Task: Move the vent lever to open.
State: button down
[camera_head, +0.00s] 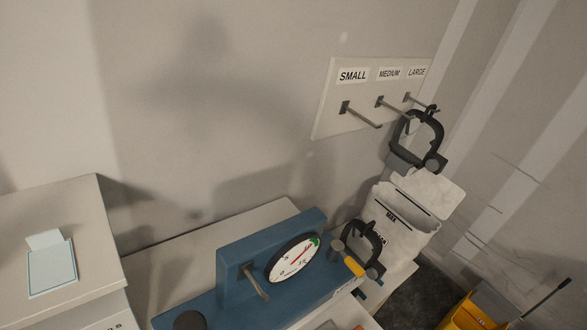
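A blue block-shaped device (230,262) stands on the bench at the bottom centre. Its front carries a round white gauge (291,259) with red and green marks. Left of the gauge a short metal lever (257,283) slants down to the right. No vent label is readable, so I cannot tell for sure that this is the vent lever, nor which position counts as open. A yellow handle (353,266) shows right of the gauge. My gripper is not in view.
A wall board (325,118) has hooks labelled small, medium and large. A dark C-shaped piece (436,128) is by the large hook; a similar one (375,243) is beside the device. A white bag (405,235) stands behind. A pale cabinet (70,210) is left, a yellow container (465,315) lower right.

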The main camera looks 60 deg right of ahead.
aim_at(335, 251)
jog(key=z, duration=1.45)
jog(key=k, duration=0.35)
jog(key=z, duration=0.1)
